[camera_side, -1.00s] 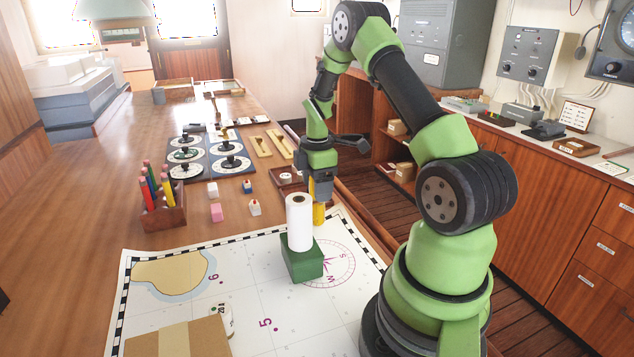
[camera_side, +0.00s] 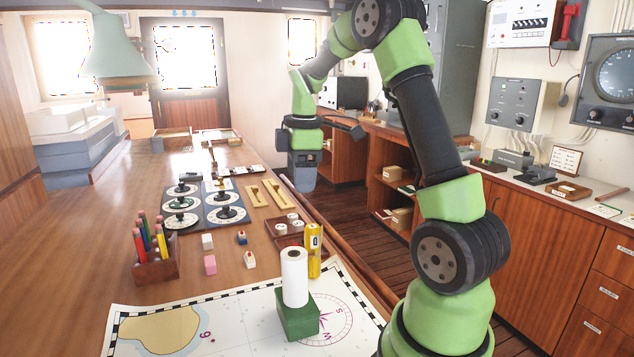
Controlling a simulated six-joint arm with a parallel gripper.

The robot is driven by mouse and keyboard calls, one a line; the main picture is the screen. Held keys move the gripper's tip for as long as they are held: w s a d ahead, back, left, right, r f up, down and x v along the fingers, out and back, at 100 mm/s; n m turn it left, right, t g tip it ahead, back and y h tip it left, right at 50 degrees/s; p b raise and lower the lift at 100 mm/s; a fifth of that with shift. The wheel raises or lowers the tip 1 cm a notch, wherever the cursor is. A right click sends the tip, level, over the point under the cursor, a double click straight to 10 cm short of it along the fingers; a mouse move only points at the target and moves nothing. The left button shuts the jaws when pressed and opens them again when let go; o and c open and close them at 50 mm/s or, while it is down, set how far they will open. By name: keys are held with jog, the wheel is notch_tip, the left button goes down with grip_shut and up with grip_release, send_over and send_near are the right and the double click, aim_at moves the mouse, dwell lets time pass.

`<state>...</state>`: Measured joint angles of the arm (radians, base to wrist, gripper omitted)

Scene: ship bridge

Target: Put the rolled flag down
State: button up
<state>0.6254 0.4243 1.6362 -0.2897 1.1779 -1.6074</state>
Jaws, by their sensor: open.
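A yellow roll with a dark-marked label, which looks like the rolled flag (camera_side: 314,262), stands upright near the chart's far edge. It is just right of and behind a white roll (camera_side: 294,275) that stands on a green block (camera_side: 309,322). The white roll and block hide part of its lower left. My gripper (camera_side: 302,186) is open and empty, pointing down, well above the yellow roll and apart from it.
A chart (camera_side: 240,312) covers the near table. A wooden pen holder (camera_side: 156,265), small blocks (camera_side: 210,265) and a tray with round pieces (camera_side: 290,226) lie around. Discs on blue boards (camera_side: 205,205) stand farther back. The table's right edge runs close by.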

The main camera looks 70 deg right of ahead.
jog(key=s+a+r+m+t, duration=0.3)
jog(key=a+r+m, duration=0.3)
jog(key=a, duration=0.6)
jog(key=s+a+r+m+t+y, duration=0.1)
jog(key=s+a+m+t+y, duration=0.1)
jog(key=s+a+m, duration=0.3)
jog(key=s+a+t, duration=0.1)
jog(key=s+a, duration=0.3)
jog(key=shift+s+a+r, duration=0.25)
jog(key=shift+s+a, duration=0.15)
